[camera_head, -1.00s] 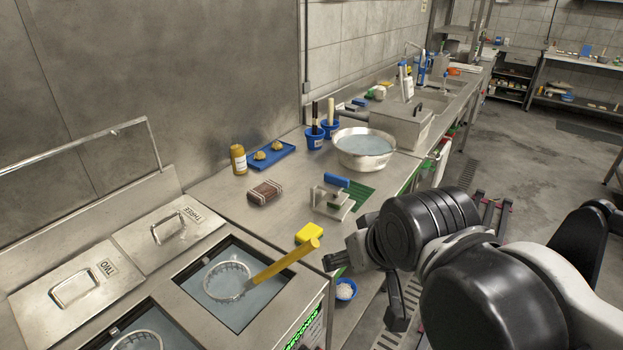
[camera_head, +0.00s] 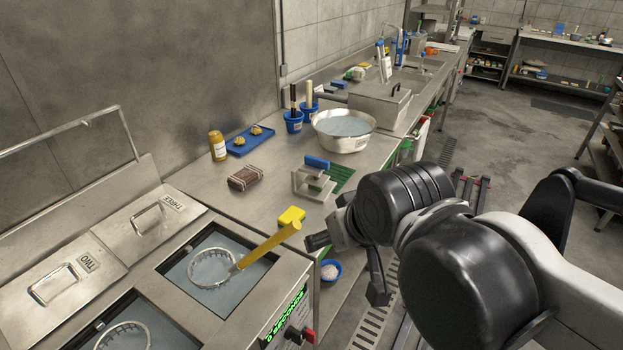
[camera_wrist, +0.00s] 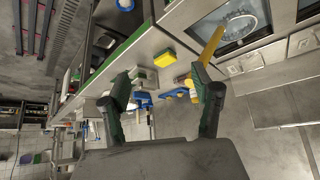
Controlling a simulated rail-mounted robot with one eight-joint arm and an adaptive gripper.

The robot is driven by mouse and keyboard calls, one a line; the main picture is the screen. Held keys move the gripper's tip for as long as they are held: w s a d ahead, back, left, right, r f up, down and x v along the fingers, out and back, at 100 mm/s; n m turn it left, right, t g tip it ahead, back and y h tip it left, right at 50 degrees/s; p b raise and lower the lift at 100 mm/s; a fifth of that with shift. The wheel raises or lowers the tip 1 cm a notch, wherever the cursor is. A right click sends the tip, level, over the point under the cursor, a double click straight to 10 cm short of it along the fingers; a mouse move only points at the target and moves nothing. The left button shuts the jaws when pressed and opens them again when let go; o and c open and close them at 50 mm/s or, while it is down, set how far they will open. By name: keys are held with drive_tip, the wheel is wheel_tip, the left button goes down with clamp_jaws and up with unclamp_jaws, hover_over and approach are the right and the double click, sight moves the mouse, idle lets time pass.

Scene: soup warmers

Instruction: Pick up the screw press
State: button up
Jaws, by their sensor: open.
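The screw press looks to be the grey metal, stepped frame with a blue bar on top (camera_head: 310,180). In the wrist view my gripper (camera_wrist: 164,88) is open, with the sponge (camera_wrist: 165,57) and part of the counter seen beyond the fingers. The press is small and partly hidden there.
A yellow-handled strainer (camera_head: 268,246) sticks out over the warmer near my gripper. A brown block (camera_head: 245,177), a metal bowl (camera_head: 343,130), a blue tray (camera_head: 250,140) and a yellow jar (camera_head: 217,146) stand around the press. A blue bowl (camera_head: 330,270) sits below the counter edge.

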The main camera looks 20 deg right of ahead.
idle(0.4)
drive_tip(key=c, duration=0.7)
drive_tip(key=shift+o, duration=0.2)
drive_tip(key=shift+r, duration=0.1)
